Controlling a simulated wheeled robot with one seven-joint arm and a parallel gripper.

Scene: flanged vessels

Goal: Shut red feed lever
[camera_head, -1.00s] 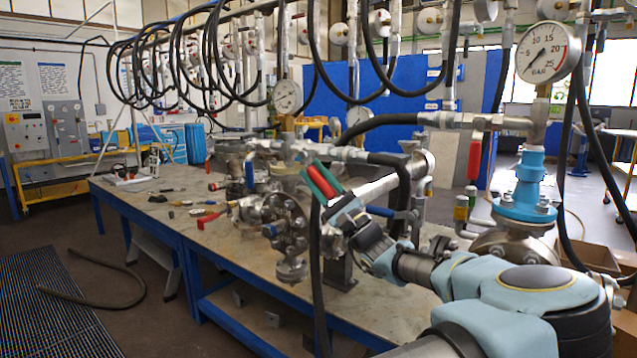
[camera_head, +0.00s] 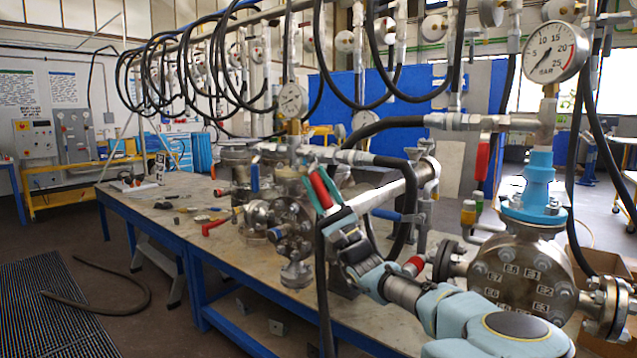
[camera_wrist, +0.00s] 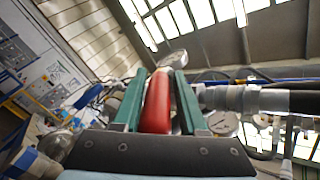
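The red lever (camera_head: 321,191) is on the pipework above the flanged vessel (camera_head: 292,222) on the bench. My gripper (camera_head: 318,182) is around it, with its green fingers on both sides of the red handle. The handle slants up and to the left in the head view. The lever's pivot is not clearly visible.
A second red handle (camera_head: 483,159) hangs at the right, near the vessel with the blue neck (camera_head: 537,185). A pressure gauge (camera_head: 557,52) stands above that vessel. Black hoses (camera_head: 325,290) loop close around my arm. Small tools lie on the bench (camera_head: 150,212).

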